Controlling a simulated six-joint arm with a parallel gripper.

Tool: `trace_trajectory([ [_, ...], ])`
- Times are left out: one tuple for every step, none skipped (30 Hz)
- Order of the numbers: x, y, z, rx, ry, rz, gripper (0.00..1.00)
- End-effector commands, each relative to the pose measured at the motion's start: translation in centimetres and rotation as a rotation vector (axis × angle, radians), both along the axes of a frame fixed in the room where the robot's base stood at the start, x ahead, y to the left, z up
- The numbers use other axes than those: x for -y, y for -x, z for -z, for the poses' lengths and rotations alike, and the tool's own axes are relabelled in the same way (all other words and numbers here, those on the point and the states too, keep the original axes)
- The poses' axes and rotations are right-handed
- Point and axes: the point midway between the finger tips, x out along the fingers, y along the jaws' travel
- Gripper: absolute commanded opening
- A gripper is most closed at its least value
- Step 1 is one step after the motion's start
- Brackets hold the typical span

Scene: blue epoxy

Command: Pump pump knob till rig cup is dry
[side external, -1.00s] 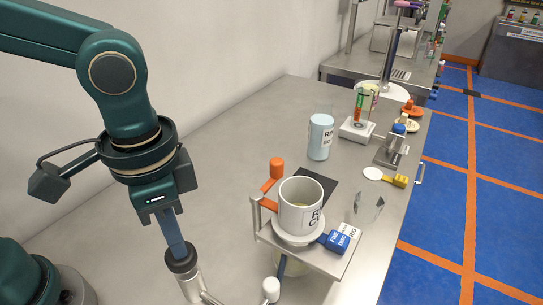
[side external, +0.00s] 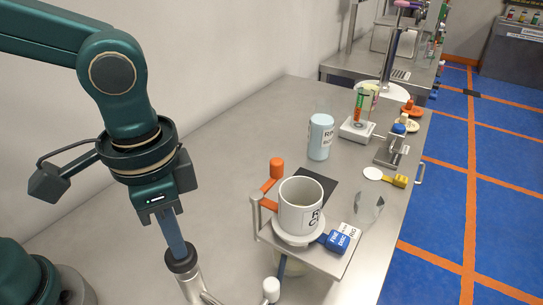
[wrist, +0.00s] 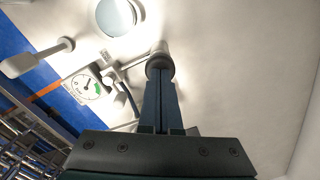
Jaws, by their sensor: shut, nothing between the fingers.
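The white rig cup (side external: 300,211), with dark lettering on its side, stands upright on a round white support on a raised metal plate. Its inside shows partly, but I cannot tell how much liquid it holds. The pump knob (side external: 181,260) is a dark cap on top of a metal cylinder at the lower left. My gripper (side external: 177,246) points down with its fingers shut and empty, right at the top of the knob; I cannot tell how firmly they touch. In the wrist view the shut fingertips (wrist: 161,80) meet the dark knob (wrist: 160,60).
A round gauge (wrist: 87,87) is left of the knob in the wrist view.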

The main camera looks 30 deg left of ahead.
Motion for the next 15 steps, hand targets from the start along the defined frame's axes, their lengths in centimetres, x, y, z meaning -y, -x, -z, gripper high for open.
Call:
trace_trajectory([
  [0.0, 0.0, 0.0, -0.002, -0.001, 0.0, 0.0],
  [0.0, 0.0, 0.0, -0.002, -0.001, 0.0, 0.0],
  [0.0, 0.0, 0.1, -0.002, -0.001, 0.0, 0.0],
  [0.0, 0.0, 0.1, -0.003, -0.002, 0.0, 0.0],
  [0.0, 0.0, 0.2, -0.003, -0.002, 0.0, 0.0],
  [0.0, 0.0, 0.3, -0.003, -0.002, 0.0, 0.0],
  [0.0, 0.0, 0.5, -0.003, -0.002, 0.0, 0.0],
  [0.0, 0.0, 0.6, -0.003, -0.002, 0.0, 0.0],
  [0.0, 0.1, 0.8, -0.004, -0.003, 0.0, 0.0],
  [0.0, 0.0, 1.0, -0.003, -0.002, 0.0, 0.0],
  [0.0, 0.0, 1.1, -0.003, -0.002, 0.0, 0.0],
  [0.0, 0.0, 1.3, -0.003, -0.002, 0.0, 0.0],
  [0.0, 0.0, 1.4, -0.003, -0.002, 0.0, 0.0],
  [0.0, 0.0, 1.6, -0.003, -0.002, 0.0, 0.0],
  [0.0, 0.0, 1.8, -0.003, -0.002, 0.0, 0.0],
])
